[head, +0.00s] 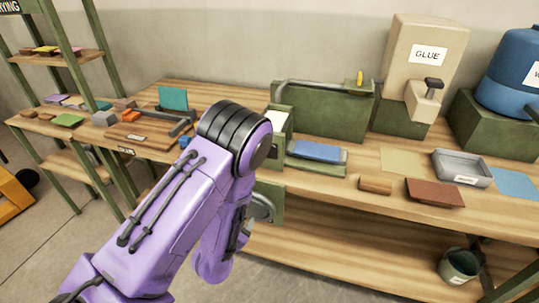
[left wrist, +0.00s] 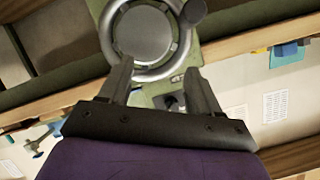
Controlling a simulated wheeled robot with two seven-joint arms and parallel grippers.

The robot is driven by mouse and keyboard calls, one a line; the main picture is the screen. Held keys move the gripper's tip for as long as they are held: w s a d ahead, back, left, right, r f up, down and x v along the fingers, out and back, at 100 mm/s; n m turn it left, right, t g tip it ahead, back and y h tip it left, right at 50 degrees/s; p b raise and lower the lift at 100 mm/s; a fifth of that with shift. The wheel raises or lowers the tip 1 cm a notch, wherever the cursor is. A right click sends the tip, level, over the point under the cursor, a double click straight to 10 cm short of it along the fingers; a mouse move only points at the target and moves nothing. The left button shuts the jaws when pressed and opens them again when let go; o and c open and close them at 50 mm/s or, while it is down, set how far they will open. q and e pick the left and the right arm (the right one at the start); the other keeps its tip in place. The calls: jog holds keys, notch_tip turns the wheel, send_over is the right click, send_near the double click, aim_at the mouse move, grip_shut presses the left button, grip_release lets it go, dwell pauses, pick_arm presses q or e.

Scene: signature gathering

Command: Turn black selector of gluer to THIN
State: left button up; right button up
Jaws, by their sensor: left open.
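The gluer is a green machine (head: 325,110) on the wooden bench. A silver handwheel (head: 263,207) shows on its front below the bench top, partly behind my left arm. In the left wrist view the round silver wheel (left wrist: 143,32) with a dark knob (left wrist: 193,12) lies beyond my fingers. A small black part (left wrist: 172,103), apparently the selector, sits on the green plate between the fingers, nearer the right one. My left gripper (left wrist: 157,68) is open and empty. In the head view the arm hides its fingertips. No THIN marking is readable.
A beige GLUE dispenser (head: 428,50) stands at the back right beside a blue tank (head: 510,70). A bucket (head: 460,264) is on the lower shelf.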

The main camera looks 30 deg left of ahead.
pick_arm(q)
jog(key=w+r+m+t, duration=0.4)
jog(key=w+r, duration=0.2)
jog(key=r, duration=0.6)
jog(key=p+x, duration=0.1)
jog(key=x, duration=0.2)
jog(key=p+x, duration=0.1)
jog(key=x, duration=0.2)
jog(key=p+x, duration=0.1)
jog(key=x, duration=0.3)
jog(key=shift+s+a+f+p, duration=0.15)
jog(key=shift+a+f+p, duration=0.15)
jog(key=shift+p, duration=0.1)
jog(key=shift+w, duration=0.25)
jog(key=shift+c, duration=0.3)
jog(key=c, duration=1)
